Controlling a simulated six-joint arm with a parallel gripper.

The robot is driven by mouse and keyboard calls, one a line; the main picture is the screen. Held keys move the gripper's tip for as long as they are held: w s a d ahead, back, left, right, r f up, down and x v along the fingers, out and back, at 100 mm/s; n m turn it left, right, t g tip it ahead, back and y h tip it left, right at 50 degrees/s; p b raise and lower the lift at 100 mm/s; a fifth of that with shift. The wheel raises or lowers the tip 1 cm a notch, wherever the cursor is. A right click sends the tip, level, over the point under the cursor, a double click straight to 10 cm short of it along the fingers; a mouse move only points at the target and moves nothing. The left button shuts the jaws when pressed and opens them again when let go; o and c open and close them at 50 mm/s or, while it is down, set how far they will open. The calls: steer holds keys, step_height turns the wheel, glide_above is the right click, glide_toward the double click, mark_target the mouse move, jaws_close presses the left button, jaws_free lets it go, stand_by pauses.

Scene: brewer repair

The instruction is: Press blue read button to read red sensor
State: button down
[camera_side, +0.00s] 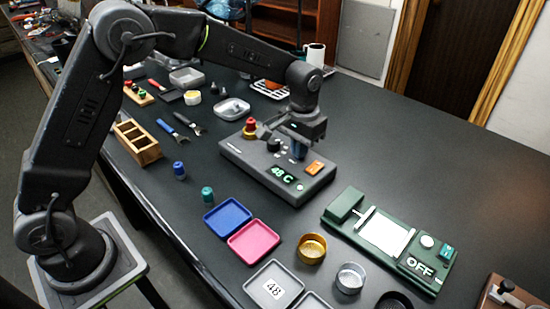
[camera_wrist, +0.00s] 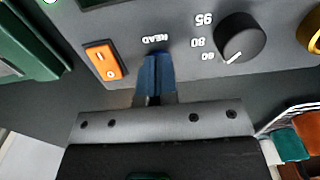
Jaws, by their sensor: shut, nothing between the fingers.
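The grey control box (camera_side: 243,158) stands mid-table with a lit display reading 48 C (camera_side: 286,174). My gripper (camera_side: 297,154) is over its top, fingers down and shut with nothing held. In the wrist view the closed blue fingers (camera_wrist: 157,58) end right at the READ label. The blue read button cannot be told apart from the fingers, which seem to cover its place; contact cannot be judged. A red-topped sensor on a yellow base (camera_side: 250,127) sits at the box's far left corner.
The box also carries a black knob (camera_wrist: 241,38), pointing near 60, and an orange switch (camera_wrist: 103,60). A green scale (camera_side: 345,207) reading OFF stands to the right. Blue (camera_side: 228,217) and pink (camera_side: 254,241) trays lie in front.

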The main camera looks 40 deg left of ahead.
steer(key=shift+r, duration=2.2)
steer(key=shift+r, duration=0.1)
step_height(320, 180, up, 6)
steer(key=shift+f, duration=0.1)
